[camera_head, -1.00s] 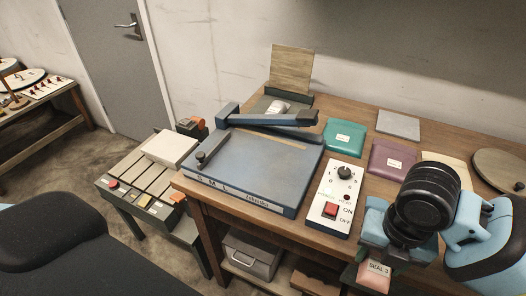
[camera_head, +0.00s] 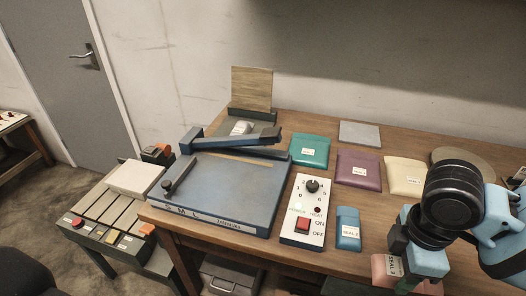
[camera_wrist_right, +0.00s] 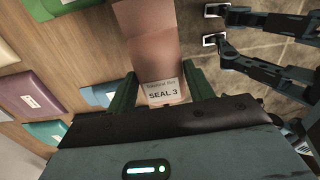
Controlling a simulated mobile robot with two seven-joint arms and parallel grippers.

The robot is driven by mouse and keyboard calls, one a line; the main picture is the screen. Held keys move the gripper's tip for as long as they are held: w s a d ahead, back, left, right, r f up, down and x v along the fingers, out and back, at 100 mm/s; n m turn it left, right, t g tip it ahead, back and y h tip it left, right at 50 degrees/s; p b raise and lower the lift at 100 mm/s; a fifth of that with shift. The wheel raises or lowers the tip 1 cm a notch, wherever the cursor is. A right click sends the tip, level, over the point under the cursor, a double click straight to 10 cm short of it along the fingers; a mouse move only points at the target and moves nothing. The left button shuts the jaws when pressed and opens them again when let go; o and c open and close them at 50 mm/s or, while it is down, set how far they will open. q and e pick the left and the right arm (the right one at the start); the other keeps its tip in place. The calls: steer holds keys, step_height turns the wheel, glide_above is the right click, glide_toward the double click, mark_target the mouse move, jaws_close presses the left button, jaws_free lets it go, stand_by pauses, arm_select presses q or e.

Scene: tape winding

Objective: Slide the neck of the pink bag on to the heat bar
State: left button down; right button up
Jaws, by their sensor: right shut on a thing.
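The pink bag (camera_head: 386,268), labelled SEAL 3, is in my right gripper (camera_head: 408,270) at the front right of the bench. In the right wrist view the bag (camera_wrist_right: 155,50) extends from between the two green fingers (camera_wrist_right: 160,92). The fingers partly hide it in the head view. The blue sealer (camera_head: 225,195) stands left of the bag, well apart from it. Its lever arm (camera_head: 232,148) is over the back of the bed, where a thin brownish strip (camera_head: 240,160) shows; I cannot tell if this is the heat bar. My left gripper is not in view.
A white control box (camera_head: 303,212) and a blue SEAL 2 packet (camera_head: 347,229) stand between the sealer and my right gripper. Teal (camera_head: 309,150), purple (camera_head: 358,169) and cream (camera_head: 405,177) packets lie behind. A round board (camera_head: 460,155) is at the back right.

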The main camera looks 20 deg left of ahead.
steer(key=d+m, duration=0.1)
steer(key=m, duration=0.3)
steer(key=shift+d+r, duration=0.4)
steer(key=d+m, duration=0.1)
steer(key=m, duration=0.1)
steer(key=d+r+m, duration=0.1)
steer(key=m, duration=0.2)
steer(key=d+m, duration=0.1)
steer(key=m, duration=0.2)
steer(key=shift+s+r, duration=0.15)
steer(key=shift+r, duration=0.1)
steer(key=m, duration=0.2)
steer(key=d+m, duration=0.1)
steer(key=m, duration=0.1)
steer(key=d+r+m, duration=0.1)
steer(key=m, duration=0.1)
steer(key=shift+s, duration=0.2)
steer(key=shift+d+r+m, duration=0.1)
steer(key=shift+d+m, duration=0.1)
steer(key=shift+m, duration=0.3)
steer(key=shift+a, duration=0.1)
